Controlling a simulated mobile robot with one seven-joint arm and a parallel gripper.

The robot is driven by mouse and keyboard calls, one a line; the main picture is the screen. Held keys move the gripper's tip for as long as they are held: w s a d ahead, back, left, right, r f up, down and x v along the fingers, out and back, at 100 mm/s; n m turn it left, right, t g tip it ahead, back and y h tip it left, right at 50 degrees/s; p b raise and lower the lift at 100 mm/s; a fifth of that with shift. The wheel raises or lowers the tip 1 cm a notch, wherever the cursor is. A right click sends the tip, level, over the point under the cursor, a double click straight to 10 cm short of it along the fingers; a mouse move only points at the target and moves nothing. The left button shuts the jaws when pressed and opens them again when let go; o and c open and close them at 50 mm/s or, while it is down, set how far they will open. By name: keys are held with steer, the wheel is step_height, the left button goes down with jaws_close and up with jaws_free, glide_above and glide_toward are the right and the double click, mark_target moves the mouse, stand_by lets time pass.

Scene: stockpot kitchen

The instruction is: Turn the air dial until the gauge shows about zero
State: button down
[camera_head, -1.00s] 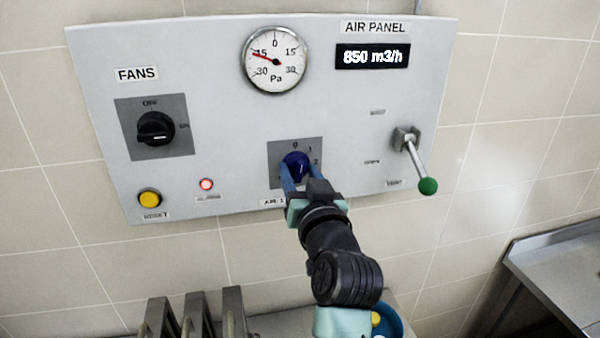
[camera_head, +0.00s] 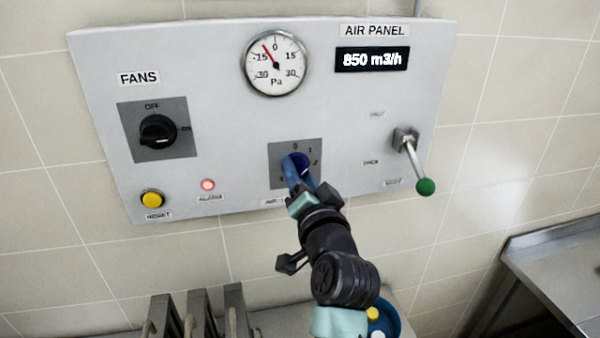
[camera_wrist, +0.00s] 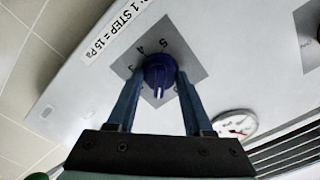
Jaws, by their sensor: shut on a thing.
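The blue air dial (camera_head: 302,160) sits on a grey plate low in the middle of the panel. It also shows in the wrist view (camera_wrist: 159,72), with numbers around it. My gripper (camera_head: 298,172) is shut on the dial, one blue finger on each side, and looks rolled over in the head view. The gripper fingers also flank the dial in the wrist view (camera_wrist: 158,88). The round Pa gauge (camera_head: 276,63) is above the dial. Its red needle points up and left, between -15 and 0. Part of the dial is hidden behind my fingers.
A black FANS knob (camera_head: 157,132), a yellow reset button (camera_head: 152,199) and a lit red lamp (camera_head: 208,185) are on the left. A lever with a green ball (camera_head: 425,187) juts out on the right. The display (camera_head: 372,59) reads 850 m3/h.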

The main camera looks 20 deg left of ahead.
stand_by(0.4)
steer(key=shift+c, duration=1.5)
jaws_free()
steer(key=shift+s, duration=0.1)
steer(key=b+v, duration=0.5)
steer(key=v, duration=0.8)
